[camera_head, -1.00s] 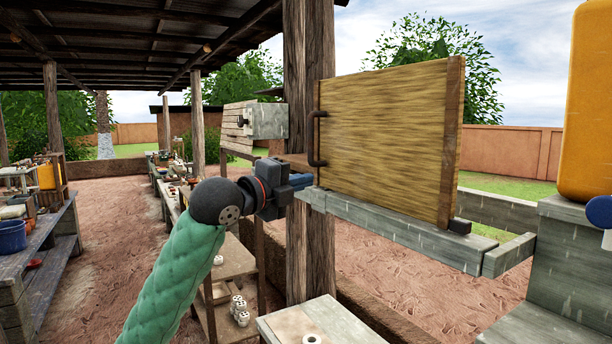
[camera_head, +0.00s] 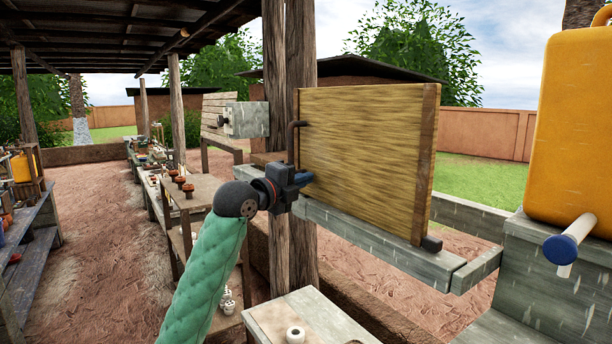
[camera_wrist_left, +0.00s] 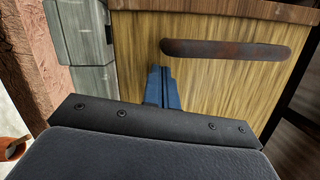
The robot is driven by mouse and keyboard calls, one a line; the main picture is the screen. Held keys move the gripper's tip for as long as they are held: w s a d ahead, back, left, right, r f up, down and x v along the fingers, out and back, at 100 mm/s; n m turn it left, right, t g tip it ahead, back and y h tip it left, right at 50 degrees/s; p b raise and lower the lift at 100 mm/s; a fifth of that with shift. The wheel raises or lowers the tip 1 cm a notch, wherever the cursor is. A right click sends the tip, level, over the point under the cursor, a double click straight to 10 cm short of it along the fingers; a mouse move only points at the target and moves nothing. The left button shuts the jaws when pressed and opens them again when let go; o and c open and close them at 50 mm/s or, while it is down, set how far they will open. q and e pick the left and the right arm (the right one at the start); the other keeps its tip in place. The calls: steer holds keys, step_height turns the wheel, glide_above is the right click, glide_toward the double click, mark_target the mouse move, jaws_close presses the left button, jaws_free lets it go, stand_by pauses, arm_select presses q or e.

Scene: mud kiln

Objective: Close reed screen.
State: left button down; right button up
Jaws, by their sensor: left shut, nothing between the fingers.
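The reed screen (camera_head: 362,155) is a yellow-brown woven panel in a wooden frame, standing upright on a grey wooden rail (camera_head: 375,240). A dark bar handle (camera_head: 295,142) is at its left edge. My left gripper (camera_head: 306,178) is at the lower left of the screen, by the handle's lower end. In the left wrist view the blue fingers (camera_wrist_left: 161,87) are together and empty, in front of the reed surface, beside the handle (camera_wrist_left: 225,49) and not around it. Whether they touch the screen I cannot tell. My right gripper is not in view.
A wooden post (camera_head: 290,70) stands directly behind my left gripper. A low table (camera_head: 315,320) is in front. Shelves with pots stand at left.

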arm_select(q)
steer(key=shift+w+a+r, duration=0.1)
steer(key=shift+w+a, duration=0.15)
steer(key=shift+w, duration=0.2)
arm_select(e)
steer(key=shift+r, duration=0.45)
arm_select(q)
steer(key=shift+a, duration=0.1)
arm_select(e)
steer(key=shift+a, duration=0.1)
